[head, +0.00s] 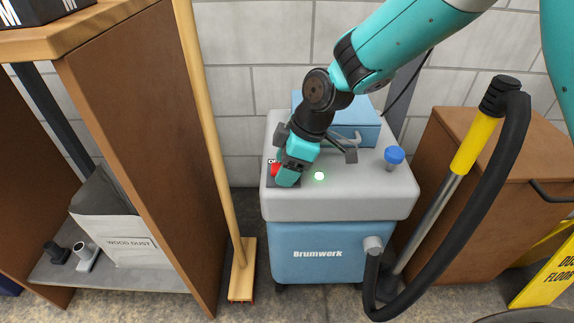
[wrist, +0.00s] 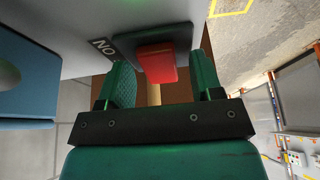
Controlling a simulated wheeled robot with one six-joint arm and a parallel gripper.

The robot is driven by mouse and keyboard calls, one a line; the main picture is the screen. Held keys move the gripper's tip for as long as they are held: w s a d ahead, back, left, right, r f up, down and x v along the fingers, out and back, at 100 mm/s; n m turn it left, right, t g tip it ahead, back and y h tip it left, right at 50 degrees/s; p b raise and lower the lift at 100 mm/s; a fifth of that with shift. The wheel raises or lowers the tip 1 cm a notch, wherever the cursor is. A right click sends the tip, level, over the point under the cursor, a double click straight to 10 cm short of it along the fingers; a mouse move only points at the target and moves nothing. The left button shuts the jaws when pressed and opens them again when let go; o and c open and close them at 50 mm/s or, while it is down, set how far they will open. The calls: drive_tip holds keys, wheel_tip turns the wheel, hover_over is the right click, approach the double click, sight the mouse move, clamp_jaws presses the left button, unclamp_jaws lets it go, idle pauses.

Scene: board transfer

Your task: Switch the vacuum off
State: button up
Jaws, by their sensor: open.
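The vacuum is a grey-topped machine with a blue body (head: 318,265) marked Brumwerk. Its red switch (head: 275,170) sits at the left of the grey top, partly hidden by my gripper in the head view.
A blue knob (head: 393,156) and a blue lid box (head: 358,125) are on the vacuum's top. A black hose (head: 494,190) loops at right before a brown cabinet (head: 460,230). A broom (head: 212,130) and a wooden shelf unit (head: 140,150) stand at left.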

drive_tip(key=c, duration=0.9)
drive_tip(key=p, duration=0.1)
drive_tip(key=r+h+p, duration=0.1)
drive_tip(key=p, duration=0.1)
drive_tip(key=shift+a, duration=0.2)
drive_tip(key=shift+c, duration=0.2)
drive_tip(key=shift+a+h+p, duration=0.1)
drive_tip(key=shift+h+p, duration=0.6)
drive_tip(key=shift+p, duration=0.25)
drive_tip(key=shift+a+f+h+p, duration=0.15)
drive_tip(key=shift+h+p, duration=0.55)
drive_tip(key=shift+p, duration=0.45)
drive_tip(key=shift+f+h+p, duration=0.25)
drive_tip(key=shift+h+p, duration=0.1)
drive_tip(key=shift+h, duration=0.15)
